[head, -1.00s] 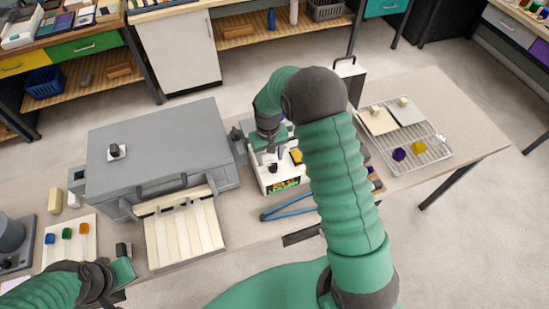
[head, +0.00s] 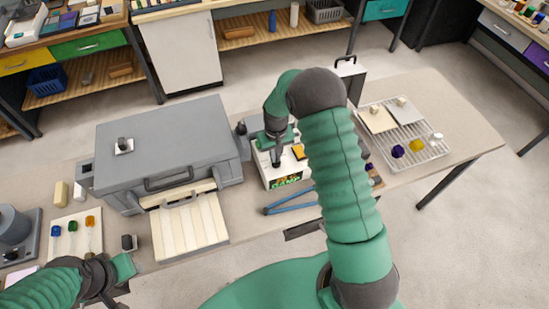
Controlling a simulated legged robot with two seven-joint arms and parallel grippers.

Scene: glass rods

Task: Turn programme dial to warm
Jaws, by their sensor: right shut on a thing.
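The programme dial (head: 276,163) is a small dark knob on top of a white control box (head: 268,173) in the middle of the table. The box has a lit green and orange display (head: 286,181) on its front and an orange part (head: 298,151) at its right. My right gripper (head: 276,158) points down from above and is shut on the dial, hiding much of it. The dial's pointer and markings are too small to read. My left gripper (head: 125,267) is low at the left, by the table's front edge; its fingers are unclear.
A grey kiln-like box (head: 175,130) stands left of the control box, with a cream slatted panel (head: 187,228) in front. A wire rack (head: 431,151) with coloured pieces is at the right.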

